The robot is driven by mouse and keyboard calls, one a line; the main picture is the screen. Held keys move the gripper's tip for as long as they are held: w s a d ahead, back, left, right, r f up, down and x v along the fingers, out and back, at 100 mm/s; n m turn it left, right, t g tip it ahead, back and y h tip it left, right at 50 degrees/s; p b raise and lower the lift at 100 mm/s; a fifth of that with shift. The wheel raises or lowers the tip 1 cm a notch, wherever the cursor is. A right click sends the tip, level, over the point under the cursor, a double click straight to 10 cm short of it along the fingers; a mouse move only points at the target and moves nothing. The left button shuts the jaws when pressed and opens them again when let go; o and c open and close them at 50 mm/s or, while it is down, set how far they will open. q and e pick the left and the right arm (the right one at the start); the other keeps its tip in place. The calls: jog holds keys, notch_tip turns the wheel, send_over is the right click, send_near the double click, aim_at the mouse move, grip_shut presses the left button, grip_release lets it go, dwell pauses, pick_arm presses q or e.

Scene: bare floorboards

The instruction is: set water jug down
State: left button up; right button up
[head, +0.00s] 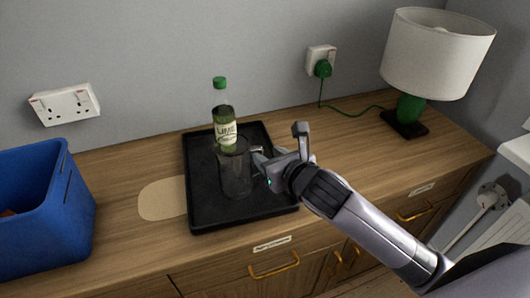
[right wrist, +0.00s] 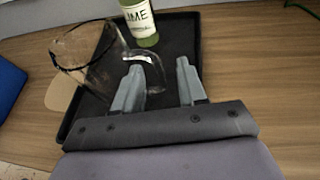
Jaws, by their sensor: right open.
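The clear glass water jug (head: 237,172) stands upright on the black tray (head: 200,215), in front of the lime bottle (head: 224,128). Its handle points right, toward my right gripper. My right gripper (head: 262,160) is open beside the handle, over the right part of the tray. In the right wrist view the jug (right wrist: 82,50) is left of the fingers. Its handle comes close to the left finger of my right gripper (right wrist: 160,80), and I cannot tell if they touch. The lime bottle (right wrist: 138,22) shows beyond the fingers. My left gripper is not in view.
A blue crate (head: 75,215) stands on the left of the wooden sideboard (head: 120,245). A lamp (head: 435,60) with a green base stands at the back right, its cord running to a wall socket (head: 321,60). The wood right of the tray is clear.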

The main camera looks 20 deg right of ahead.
jog(key=shift+v, duration=0.9)
jog(key=shift+s+a+r, duration=0.1)
jog(key=shift+s+r, duration=0.05)
jog(key=shift+s, duration=0.25)
jog(key=c, duration=0.3)
jog(key=s+f+p, duration=0.1)
jog(key=p, duration=0.2)
jog(key=shift+s+f, duration=0.15)
jog(key=shift+f, duration=0.25)
jog(key=shift+w+f, duration=0.3)
jog(key=shift+w, duration=0.05)
jog(key=shift+x, duration=3.15)
